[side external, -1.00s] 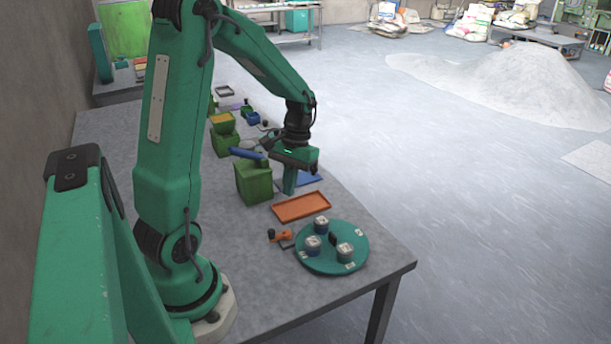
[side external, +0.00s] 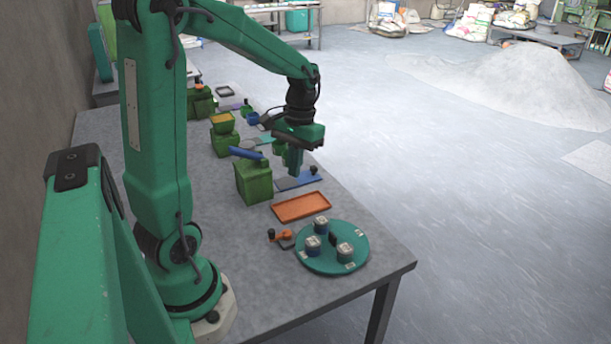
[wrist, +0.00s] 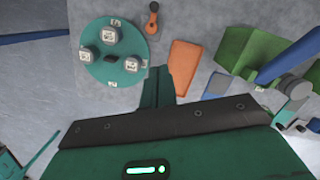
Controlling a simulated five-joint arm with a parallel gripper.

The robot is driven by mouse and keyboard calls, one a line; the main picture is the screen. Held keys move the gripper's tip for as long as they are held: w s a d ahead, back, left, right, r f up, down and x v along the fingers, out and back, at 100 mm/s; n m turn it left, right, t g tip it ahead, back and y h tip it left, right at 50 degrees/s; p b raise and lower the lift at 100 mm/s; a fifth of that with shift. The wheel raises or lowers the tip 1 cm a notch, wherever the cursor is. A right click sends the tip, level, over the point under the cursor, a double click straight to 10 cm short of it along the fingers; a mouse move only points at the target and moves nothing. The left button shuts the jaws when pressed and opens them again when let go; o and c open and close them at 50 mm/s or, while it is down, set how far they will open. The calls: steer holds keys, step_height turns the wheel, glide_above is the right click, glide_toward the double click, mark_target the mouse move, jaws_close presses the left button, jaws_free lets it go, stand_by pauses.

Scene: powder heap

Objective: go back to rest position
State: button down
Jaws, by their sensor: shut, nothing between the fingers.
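My gripper (side external: 293,160) is over the table in the side view, fingers pointing down, just right of a green box-like unit (side external: 254,182) and above a blue-and-grey flat piece (side external: 305,180). Its fingers are together with nothing held between them. In the wrist view the fingers (wrist: 157,87) show as one green shape beside the orange tray (wrist: 185,62). No marker of a rest position shows in either view.
A round green plate (side external: 345,262) with several small jars stands near the table's front corner. The orange tray (side external: 301,207) lies behind it, with a small orange-handled tool (side external: 283,236) to its left. Green units with a yellow top (side external: 223,121) stand farther back.

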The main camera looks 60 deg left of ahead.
steer(key=s+d+r+m+t, duration=0.2)
steer(key=s+d+r+t, duration=0.1)
steer(key=d, duration=0.4)
steer(key=s+d+r+m+t, duration=0.3)
steer(key=s+d+r+t, duration=0.1)
steer(key=d+r, duration=0.1)
steer(key=shift+s+d+r+y, duration=0.15)
steer(key=shift+d+r+y, duration=0.25)
steer(key=shift+d, duration=0.45)
